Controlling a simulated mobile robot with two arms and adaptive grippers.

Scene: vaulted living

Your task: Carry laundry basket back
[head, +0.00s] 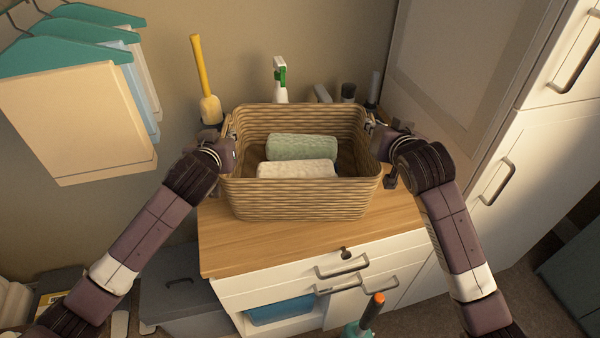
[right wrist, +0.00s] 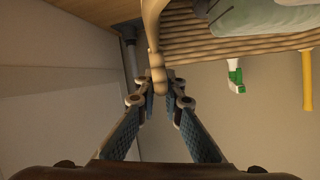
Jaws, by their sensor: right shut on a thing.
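The woven laundry basket (head: 300,200) is at the wooden top of the white cabinet (head: 250,245); I cannot tell if its base touches the top. It looks level. Inside lie a rolled green towel (head: 302,147) and a rolled cream towel (head: 296,170). My left gripper (head: 230,143) is at the basket's left rim; its fingers are too small to read. My right gripper (head: 374,127) is at the right rim. In the right wrist view, the right gripper (right wrist: 160,92) is shut on the basket's handle (right wrist: 156,62), with woven wall beside it.
Behind the basket are a yellow-handled brush (head: 200,80), a spray bottle (head: 280,80) and several small containers. Clothes on hangers (head: 75,110) hang at left. A tall white cupboard (head: 540,140) stands close on the right. Bare wooden top shows at front left.

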